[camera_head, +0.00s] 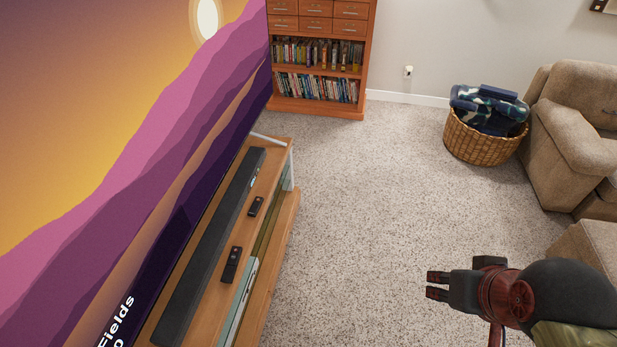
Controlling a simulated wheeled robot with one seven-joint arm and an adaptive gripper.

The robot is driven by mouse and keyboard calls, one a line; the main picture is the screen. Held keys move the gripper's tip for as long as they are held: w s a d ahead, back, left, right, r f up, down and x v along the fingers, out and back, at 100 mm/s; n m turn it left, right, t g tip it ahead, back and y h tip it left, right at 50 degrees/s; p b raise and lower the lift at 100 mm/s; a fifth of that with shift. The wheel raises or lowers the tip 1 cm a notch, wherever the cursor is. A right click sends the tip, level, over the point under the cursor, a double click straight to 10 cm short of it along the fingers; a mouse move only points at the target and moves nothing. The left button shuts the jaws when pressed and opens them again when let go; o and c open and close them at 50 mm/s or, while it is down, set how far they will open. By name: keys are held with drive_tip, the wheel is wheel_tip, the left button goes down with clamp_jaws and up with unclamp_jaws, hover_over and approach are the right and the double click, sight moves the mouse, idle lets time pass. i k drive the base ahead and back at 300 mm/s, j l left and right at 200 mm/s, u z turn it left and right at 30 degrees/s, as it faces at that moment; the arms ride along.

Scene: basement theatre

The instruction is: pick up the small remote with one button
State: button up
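Two dark remotes lie apart on the wooden TV stand (279,172), in front of the soundbar. The farther remote (256,206) looks smaller; its buttons are too small to make out. The nearer remote (231,264) is longer and shows a round mark near its upper end. I cannot tell for sure which has one button. My gripper (437,285) is at the lower right, over the carpet, well to the right of the stand and both remotes. It holds nothing that I can see. Its two dark fingertips point left, but their opening is unclear.
A long black soundbar (212,243) lies between the remotes and the large TV screen (120,130). A bookcase (318,88) stands at the back. A wicker basket (480,145) and a tan armchair (570,120) are at right. Open carpet (370,190) lies between.

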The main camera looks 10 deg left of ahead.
sight(253, 211)
drive_tip(key=i+l+u, duration=0.25)
drive_tip(key=i, duration=0.35)
drive_tip(key=i+l+u, duration=0.15)
drive_tip(key=i+u, duration=0.15)
drive_tip(key=i, duration=0.3)
drive_tip(key=i+l+u, duration=0.25)
drive_tip(key=i+l, duration=0.15)
drive_tip(key=i, duration=0.15)
drive_tip(key=i+l+u, duration=0.1)
drive_tip(key=u, duration=0.35)
drive_tip(key=i+l+u, duration=0.15)
drive_tip(key=u, duration=0.3)
drive_tip(key=i+l+u, duration=0.2)
drive_tip(key=u, duration=0.3)
drive_tip(key=i+l+u, duration=0.1)
drive_tip(key=l+u, duration=0.15)
drive_tip(key=u, duration=0.2)
drive_tip(key=l+u, duration=0.25)
drive_tip(key=u, duration=0.2)
drive_tip(key=i+l+u, duration=0.15)
drive_tip(key=u, duration=0.35)
drive_tip(key=i+l+u, duration=0.1)
drive_tip(key=l+u, duration=0.65)
drive_tip(key=u, duration=0.25)
